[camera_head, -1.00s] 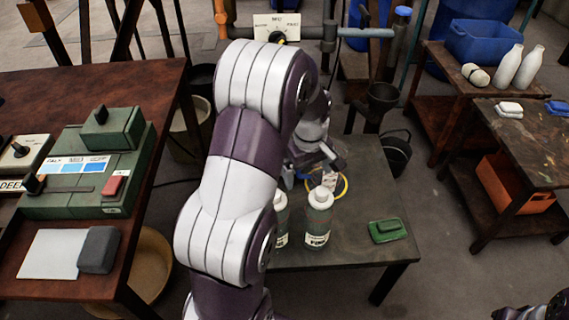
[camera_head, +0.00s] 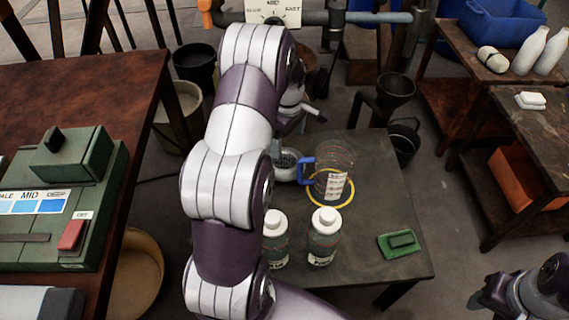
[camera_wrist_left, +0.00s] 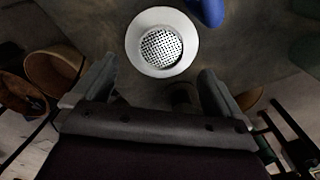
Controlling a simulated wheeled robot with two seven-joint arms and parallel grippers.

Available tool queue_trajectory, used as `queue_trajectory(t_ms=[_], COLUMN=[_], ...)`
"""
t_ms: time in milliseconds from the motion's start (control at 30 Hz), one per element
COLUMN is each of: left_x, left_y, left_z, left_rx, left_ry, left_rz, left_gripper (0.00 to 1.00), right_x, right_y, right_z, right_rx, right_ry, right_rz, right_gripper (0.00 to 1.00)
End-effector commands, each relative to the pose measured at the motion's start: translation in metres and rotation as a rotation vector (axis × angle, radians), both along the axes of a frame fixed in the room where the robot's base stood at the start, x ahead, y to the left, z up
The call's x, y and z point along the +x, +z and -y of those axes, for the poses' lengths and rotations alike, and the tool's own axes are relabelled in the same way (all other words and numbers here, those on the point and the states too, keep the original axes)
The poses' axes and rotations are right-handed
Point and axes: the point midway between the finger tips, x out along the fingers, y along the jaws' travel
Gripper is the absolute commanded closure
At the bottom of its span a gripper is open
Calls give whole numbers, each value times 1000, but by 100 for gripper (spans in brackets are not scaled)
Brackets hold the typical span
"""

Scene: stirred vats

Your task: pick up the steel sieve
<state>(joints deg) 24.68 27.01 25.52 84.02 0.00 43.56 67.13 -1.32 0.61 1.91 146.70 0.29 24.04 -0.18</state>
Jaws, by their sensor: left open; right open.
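The steel sieve (camera_head: 287,167) is a small round vessel with a pale rim and a dark perforated bottom. It stands on the dark low table (camera_head: 385,165), just left of a clear jug (camera_head: 338,180) with a blue handle. In the left wrist view the sieve (camera_wrist_left: 161,46) lies beyond the fingertips, at top centre, untouched. My left gripper (camera_wrist_left: 158,70) is open and empty, its two fingers spread to either side below the sieve. In the head view my left gripper (camera_head: 298,118) is partly hidden by its arm, behind the sieve. My right gripper (camera_head: 488,297) is at the lower right, away from the table.
Two white-capped bottles (camera_head: 322,236) stand in front of the jug, which has a yellow ring (camera_head: 325,203) at its base. A green control box (camera_head: 70,190) sits on the left bench. The table's right side is mostly clear.

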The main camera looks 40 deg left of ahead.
Motion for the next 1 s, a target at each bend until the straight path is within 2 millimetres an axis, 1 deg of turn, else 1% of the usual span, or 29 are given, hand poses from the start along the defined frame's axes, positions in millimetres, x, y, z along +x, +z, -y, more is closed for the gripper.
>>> queue_trajectory(t_ms=[33, 167, 267, 400, 500, 700, 733, 767, 800, 867, 1000], left_x=[0, 0, -1, -5, -5, -4, -4, -4, -4, -4, -4], left_y=[-14, -26, -36, -65, -78, -76, -76, -76, -76, -76, -76], left_z=[0, -1, -1, -5, -5, -5, -5, -5, -4, -4, -4], left_rx=[0, 1, 0, 0, 0, 1, 1, 1, 1, 1, 1], left_ry=[0, 0, 0, 0, -1, -1, -1, -1, -1, -1, -1], left_rz=[0, 2, 1, 0, 1, 2, 2, 2, 2, 2, 2], left_gripper=[0, 0, 0, 0, 0, 0, 6, 16, 29, 49, 50], right_x=[0, 0, 0, 0, 0, 0, 0, 0, 0, 0, 0], right_y=[-8, -12, -18, -37, -42, -39, -39, -39, -39, -39, -39], right_z=[0, 0, 0, 0, 0, 0, 0, 0, 0, 0, 0], right_rx=[0, 0, 0, 0, 0, 0, 0, 0, 0, 0, 0], right_ry=[0, 0, 0, 0, 0, 0, 0, 0, 0, 0, 0], right_rz=[0, 0, 1, 0, 0, 1, 1, 1, 0, 0, 1], right_gripper=[57, 57, 57, 57, 57, 57, 57, 57, 57, 57, 57])
